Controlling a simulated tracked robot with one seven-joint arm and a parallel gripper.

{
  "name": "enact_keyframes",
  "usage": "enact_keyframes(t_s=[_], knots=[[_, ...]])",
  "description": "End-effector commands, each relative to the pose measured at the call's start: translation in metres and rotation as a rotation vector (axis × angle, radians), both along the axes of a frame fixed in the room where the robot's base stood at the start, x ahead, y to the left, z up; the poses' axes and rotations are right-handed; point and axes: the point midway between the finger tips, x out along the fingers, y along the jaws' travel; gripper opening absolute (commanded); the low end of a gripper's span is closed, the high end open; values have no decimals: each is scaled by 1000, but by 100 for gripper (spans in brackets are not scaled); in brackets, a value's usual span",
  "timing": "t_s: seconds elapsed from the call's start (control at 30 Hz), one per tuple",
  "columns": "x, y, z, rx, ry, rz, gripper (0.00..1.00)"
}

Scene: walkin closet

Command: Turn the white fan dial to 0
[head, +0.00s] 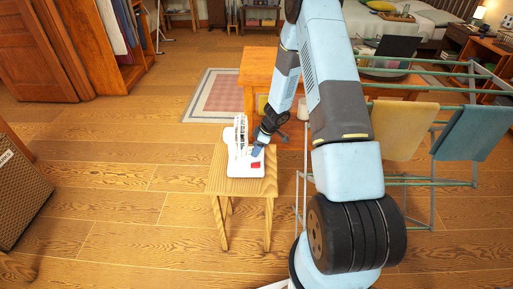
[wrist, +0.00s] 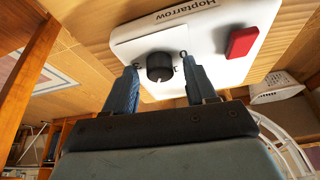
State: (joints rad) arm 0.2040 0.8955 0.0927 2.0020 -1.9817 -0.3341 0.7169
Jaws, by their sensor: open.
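The white fan (head: 240,135) stands on a small wooden stool, its base (head: 237,172) facing me with a red block (head: 255,165) on it. In the wrist view the fan's base (wrist: 122,42) carries a round black dial (wrist: 159,67), and a red rectangular button (wrist: 241,41) sits to its right. Small marks flank the dial, partly hidden by my fingers; I cannot read its setting surely. My gripper (wrist: 159,64) is open, with one blue finger on each side of the dial. A gap shows on each side, so contact is not evident. It also shows over the base in the head view (head: 258,151).
The wooden stool (head: 218,184) has little free room around the fan. A drying rack with a yellow cloth (head: 402,130) and a teal cloth (head: 474,132) stands right of my arm. A wooden desk (head: 258,65) is behind. The floor left of the stool is clear.

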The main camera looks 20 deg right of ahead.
Motion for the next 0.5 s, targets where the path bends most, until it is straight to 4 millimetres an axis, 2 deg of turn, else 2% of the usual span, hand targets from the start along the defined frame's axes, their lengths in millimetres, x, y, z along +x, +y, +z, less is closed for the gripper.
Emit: enact_keyframes(t_s=[0.07, 0.5], knots=[[0, 0, 0, 0, 0, 0, 56], [0, -1, 0, 0, 0, -1, 14]])
